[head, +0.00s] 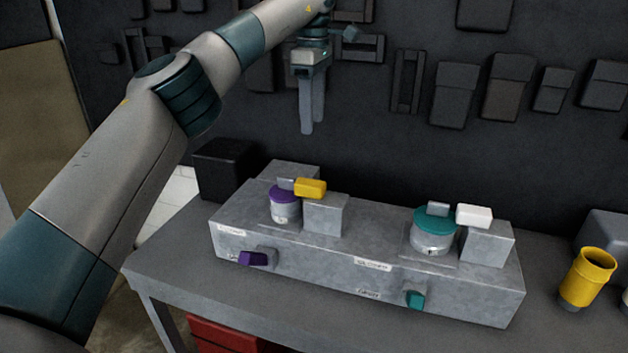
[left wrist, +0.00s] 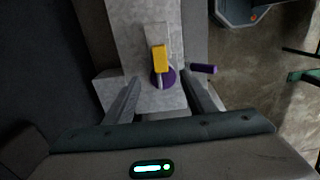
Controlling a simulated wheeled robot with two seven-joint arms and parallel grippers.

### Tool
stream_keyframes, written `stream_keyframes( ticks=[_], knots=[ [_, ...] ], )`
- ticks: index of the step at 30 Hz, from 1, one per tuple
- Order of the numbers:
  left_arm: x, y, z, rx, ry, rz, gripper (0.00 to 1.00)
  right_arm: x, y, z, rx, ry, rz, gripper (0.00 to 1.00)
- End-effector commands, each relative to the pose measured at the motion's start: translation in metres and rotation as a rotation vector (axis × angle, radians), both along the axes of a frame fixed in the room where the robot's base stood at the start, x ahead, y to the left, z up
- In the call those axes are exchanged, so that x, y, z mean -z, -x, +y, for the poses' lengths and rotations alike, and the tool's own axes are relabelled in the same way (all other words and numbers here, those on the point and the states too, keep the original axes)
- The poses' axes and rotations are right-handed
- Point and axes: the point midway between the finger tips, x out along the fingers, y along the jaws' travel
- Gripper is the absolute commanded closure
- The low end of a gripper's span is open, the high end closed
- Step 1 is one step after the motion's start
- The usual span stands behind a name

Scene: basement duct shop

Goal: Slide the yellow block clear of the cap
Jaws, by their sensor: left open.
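The yellow block (head: 310,187) lies on top at the left end of the grey housing, partly over the purple cap (head: 284,194) and beside a grey raised block. The left wrist view shows the yellow block (left wrist: 159,58) reaching over the edge of the purple cap (left wrist: 163,77). My left gripper (head: 306,132) hangs fingers down, above and behind the housing, apart from the block. My right gripper is not in view.
A teal cap (head: 435,221) with a white block (head: 474,215) beside it sits at the housing's right end. Purple (head: 252,258) and teal (head: 414,300) knobs stick out in front. A yellow cup (head: 588,277) stands at the right of the table. A black box (head: 222,168) stands behind left.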

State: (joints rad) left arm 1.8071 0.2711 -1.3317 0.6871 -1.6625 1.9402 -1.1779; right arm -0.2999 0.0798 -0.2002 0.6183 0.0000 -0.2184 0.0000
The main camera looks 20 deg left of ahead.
Motion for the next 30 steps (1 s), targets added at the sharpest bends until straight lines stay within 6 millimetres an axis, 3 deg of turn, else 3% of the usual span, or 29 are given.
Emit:
stream_keyframes(
  ticks=[14, 20, 30],
  knots=[
    [0.014, 0.0, 0.0, 0.001, 0.003, 0.002, 0.5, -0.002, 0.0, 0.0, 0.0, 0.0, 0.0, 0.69],
    [0.039, 0.0, 0.0, 0.001, 0.004, 0.003, 0.5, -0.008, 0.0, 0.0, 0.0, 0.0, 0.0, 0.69],
    [0.098, 0.0, -0.001, 0.002, 0.004, 0.003, 0.5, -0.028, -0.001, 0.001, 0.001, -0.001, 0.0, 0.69]
  ],
)
